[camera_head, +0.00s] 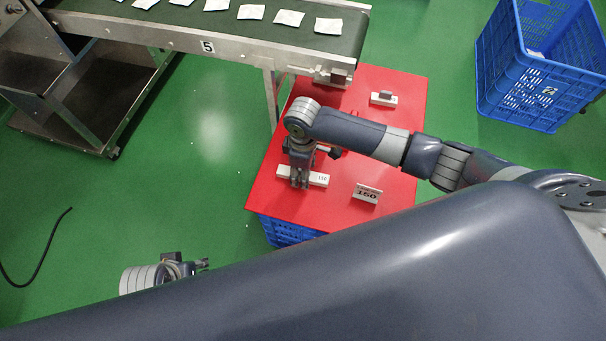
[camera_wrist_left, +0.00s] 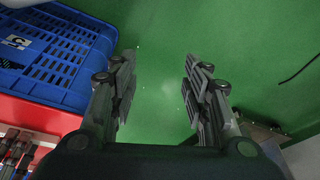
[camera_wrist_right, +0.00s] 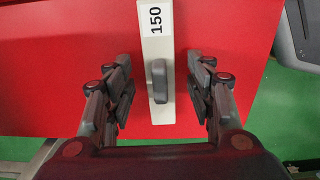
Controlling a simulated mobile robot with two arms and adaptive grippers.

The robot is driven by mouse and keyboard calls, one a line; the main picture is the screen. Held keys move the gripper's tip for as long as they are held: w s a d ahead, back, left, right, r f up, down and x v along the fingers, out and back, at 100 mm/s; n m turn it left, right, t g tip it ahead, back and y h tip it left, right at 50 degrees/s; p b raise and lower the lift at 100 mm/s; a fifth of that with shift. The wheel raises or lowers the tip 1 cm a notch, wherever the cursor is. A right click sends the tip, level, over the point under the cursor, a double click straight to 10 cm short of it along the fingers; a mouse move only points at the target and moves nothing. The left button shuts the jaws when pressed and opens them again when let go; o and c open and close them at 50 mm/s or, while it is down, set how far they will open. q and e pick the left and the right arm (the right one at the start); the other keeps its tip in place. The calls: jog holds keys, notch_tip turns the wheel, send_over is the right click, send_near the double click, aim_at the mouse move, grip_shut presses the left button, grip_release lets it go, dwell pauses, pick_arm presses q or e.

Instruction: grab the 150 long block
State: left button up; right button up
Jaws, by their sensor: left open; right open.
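The long white block marked 150 (camera_head: 318,178) lies flat on the red tabletop (camera_head: 345,130). In the right wrist view the same block (camera_wrist_right: 157,45) runs lengthwise, with a dark grip (camera_wrist_right: 159,82) standing on its top. My right gripper (camera_head: 300,184) is over the block's middle and hides part of it in the head view. Its open fingers (camera_wrist_right: 160,85) are on either side of the dark grip, with gaps on both sides. My left gripper (camera_head: 204,264) is out over the green floor; in its wrist view it is open and empty (camera_wrist_left: 158,75).
A shorter block with a dark grip (camera_head: 384,98) lies farther back. A conveyor (camera_head: 207,46) with teabags is behind. A blue crate (camera_head: 535,75) stands at right; another (camera_head: 285,230) is below the tabletop.

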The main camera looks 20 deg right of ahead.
jog(key=shift+c, duration=0.2)
jog(key=c, duration=1.1)
jog(key=shift+c, duration=0.2)
jog(key=shift+r, duration=0.2)
